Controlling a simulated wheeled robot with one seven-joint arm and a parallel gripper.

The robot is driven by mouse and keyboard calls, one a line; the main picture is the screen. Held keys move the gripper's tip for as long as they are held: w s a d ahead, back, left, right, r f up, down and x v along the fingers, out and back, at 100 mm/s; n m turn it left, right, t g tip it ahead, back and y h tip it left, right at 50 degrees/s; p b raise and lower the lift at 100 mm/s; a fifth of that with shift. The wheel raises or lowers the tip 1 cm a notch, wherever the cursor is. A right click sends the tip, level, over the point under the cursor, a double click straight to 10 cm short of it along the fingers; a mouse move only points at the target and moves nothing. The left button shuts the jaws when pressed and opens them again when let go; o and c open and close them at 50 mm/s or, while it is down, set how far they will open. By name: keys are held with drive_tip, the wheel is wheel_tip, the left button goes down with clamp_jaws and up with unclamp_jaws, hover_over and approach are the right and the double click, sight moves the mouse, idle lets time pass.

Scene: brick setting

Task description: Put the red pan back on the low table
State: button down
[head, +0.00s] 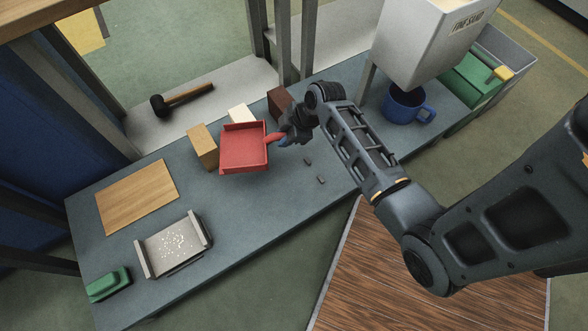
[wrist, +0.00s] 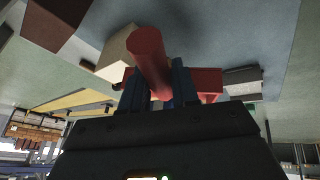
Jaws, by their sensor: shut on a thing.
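The red pan (head: 243,150) is a square, shallow scoop with raised walls and a short handle. It is over the grey-blue table top (head: 270,205), beside a tan brick; I cannot tell whether its underside touches the top. My gripper (head: 284,137) is shut on the handle at the pan's right side. In the wrist view the round red handle (wrist: 150,62) is between the two blue fingers of my gripper (wrist: 160,88). Part of the pan body (wrist: 208,82) shows behind them, the rest hidden.
A tan brick (head: 203,147), cream block (head: 241,114) and dark red brick (head: 279,102) stand close to the pan. A wooden board (head: 137,197), metal tray with white bits (head: 150,258) and green brush (head: 108,284) lie left. A blue mug (head: 405,106) stands right, below a grey hopper (head: 425,45).

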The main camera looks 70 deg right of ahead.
drive_tip(key=s+d+f+n+y+b, duration=0.1)
drive_tip(key=s+d+f+n, duration=0.15)
drive_tip(key=s+d, duration=0.55)
drive_tip(key=s+d+f+n+y, duration=0.1)
drive_tip(key=s+d+n+y, duration=0.2)
drive_tip(key=s, duration=1)
drive_tip(key=shift+h, duration=0.6)
drive_tip(key=w+a+f, duration=0.1)
drive_tip(key=w+f, duration=0.1)
drive_tip(key=w, duration=0.1)
drive_tip(key=w+a+f+b, duration=0.1)
drive_tip(key=w+a+f, duration=0.1)
drive_tip(key=w, duration=0.1)
drive_tip(key=w+a+f+b, duration=0.1)
drive_tip(key=w+f, duration=0.1)
drive_tip(key=w, duration=0.1)
drive_tip(key=shift+w+a+f, duration=0.25)
drive_tip(key=shift+f, duration=0.15)
drive_tip(key=shift+f+b, duration=0.85)
drive_tip(key=shift+f, duration=1.15)
drive_tip(key=shift+f, duration=0.2)
drive_tip(key=c, duration=0.8)
unclamp_jaws()
drive_tip(key=shift+r+g, duration=0.1)
drive_tip(key=shift+g, duration=0.2)
drive_tip(key=shift+c, duration=0.2)
